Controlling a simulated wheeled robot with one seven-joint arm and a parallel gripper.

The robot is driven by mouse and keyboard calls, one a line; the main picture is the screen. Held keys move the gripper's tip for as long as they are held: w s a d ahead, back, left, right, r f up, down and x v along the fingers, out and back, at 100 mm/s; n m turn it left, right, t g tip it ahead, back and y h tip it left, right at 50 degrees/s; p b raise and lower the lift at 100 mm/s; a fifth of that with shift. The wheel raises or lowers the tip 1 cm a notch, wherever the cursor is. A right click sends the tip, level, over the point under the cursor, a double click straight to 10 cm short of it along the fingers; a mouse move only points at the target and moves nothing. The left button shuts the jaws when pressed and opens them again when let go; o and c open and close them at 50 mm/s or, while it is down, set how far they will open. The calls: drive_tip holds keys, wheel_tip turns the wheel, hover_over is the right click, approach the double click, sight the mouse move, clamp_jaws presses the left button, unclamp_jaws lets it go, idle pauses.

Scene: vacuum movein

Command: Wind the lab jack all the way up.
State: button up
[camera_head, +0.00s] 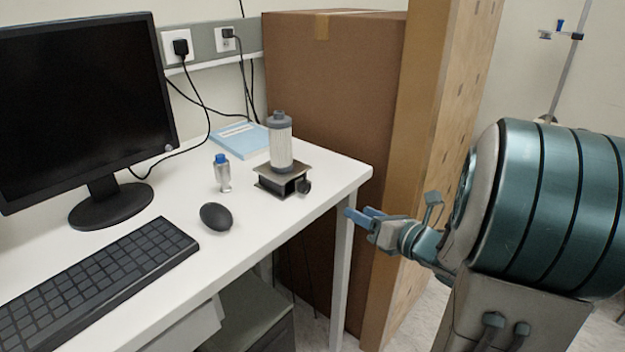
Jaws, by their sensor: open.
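The lab jack (282,179) stands low on the white desk near its right corner, with a dark top plate. Its round black knob (304,187) faces the front right. A grey-and-white cylindrical filter (281,143) stands upright on the jack's plate. My gripper (356,215) is at the right, beyond the desk's right edge and lower than the jack, apart from it. Its blue fingers point left towards the desk. It is open and I see nothing held in it.
A large cardboard box (335,90) and a tall wooden panel (430,120) stand behind. The desk in front of the jack is clear.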

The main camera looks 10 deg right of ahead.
sight(308, 188)
drive_tip(key=w+a+n+y+p, duration=0.1)
drive_tip(key=w+a, duration=0.2)
drive_tip(key=w+a+r+n+y+p, duration=0.1)
drive_tip(key=w+a+n, duration=0.1)
drive_tip(key=a, duration=0.1)
drive_tip(key=w+a+r+n+y+p, duration=0.1)
drive_tip(key=w+a, duration=0.2)
drive_tip(key=shift+w+a, duration=0.15)
drive_tip(key=shift+w, duration=0.2)
drive_tip(key=shift+c, duration=0.3)
drive_tip(key=c, duration=0.9)
